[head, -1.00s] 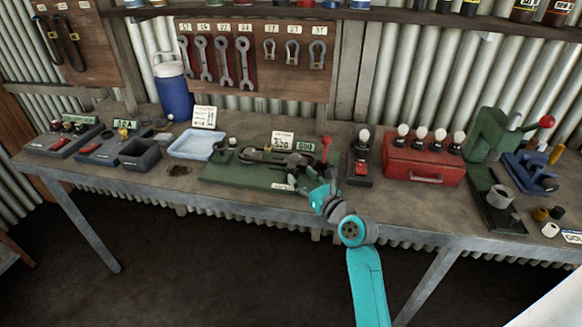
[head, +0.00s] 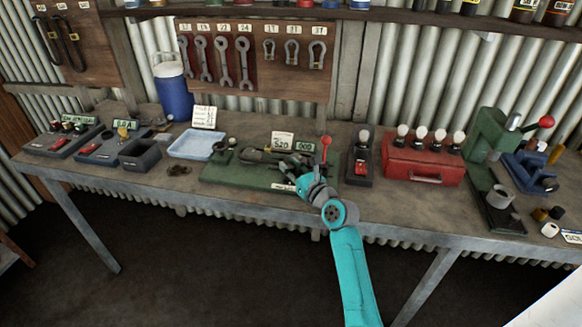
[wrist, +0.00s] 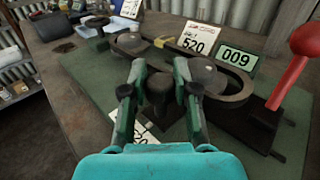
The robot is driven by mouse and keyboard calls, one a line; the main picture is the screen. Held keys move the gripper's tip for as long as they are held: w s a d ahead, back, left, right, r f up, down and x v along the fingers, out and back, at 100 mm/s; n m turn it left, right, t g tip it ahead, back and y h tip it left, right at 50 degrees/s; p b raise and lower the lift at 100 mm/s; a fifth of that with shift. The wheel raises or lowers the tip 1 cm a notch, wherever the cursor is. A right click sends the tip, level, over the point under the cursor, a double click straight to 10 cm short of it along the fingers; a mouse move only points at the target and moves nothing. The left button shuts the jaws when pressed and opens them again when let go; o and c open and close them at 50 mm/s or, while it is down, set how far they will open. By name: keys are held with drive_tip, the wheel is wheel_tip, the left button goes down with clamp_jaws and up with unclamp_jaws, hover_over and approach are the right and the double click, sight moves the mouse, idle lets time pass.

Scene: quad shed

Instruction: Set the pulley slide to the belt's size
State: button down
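The green base plate (head: 235,171) of the pulley rig lies on the workbench. In the wrist view, a dark belt (wrist: 130,43) passes by a round pulley (wrist: 203,76) on a dark bracket. A card reading 520 (wrist: 197,39) and a green readout showing 009 (wrist: 238,58) stand behind. A lever with a red handle (wrist: 297,62) is at the right; it also shows in the head view (head: 326,142). My gripper (wrist: 160,72) is low over the plate, its fingers apart on either side of a dark upright knob (wrist: 157,90). Firm contact is not clear.
A pale blue tray (head: 178,153) is left of the plate. A dark switch box (head: 359,182) and a red case (head: 424,164) are to its right. A low tag (wrist: 143,133) lies under my gripper. Wrenches hang on the wall board (head: 290,82) behind.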

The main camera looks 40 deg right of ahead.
drive_tip(key=shift+s+d, duration=1.1)
drive_tip(key=shift+s, duration=0.25)
drive_tip(key=c, duration=0.9)
unclamp_jaws()
drive_tip(key=shift+s, duration=0.1)
drive_tip(key=shift+o, duration=0.2)
drive_tip(key=s, duration=0.4)
drive_tip(key=s+a, duration=0.1)
drive_tip(key=s, duration=0.6)
drive_tip(key=shift+s+a, duration=0.2)
drive_tip(key=shift+s, duration=0.2)
drive_tip(key=shift+f, duration=0.1)
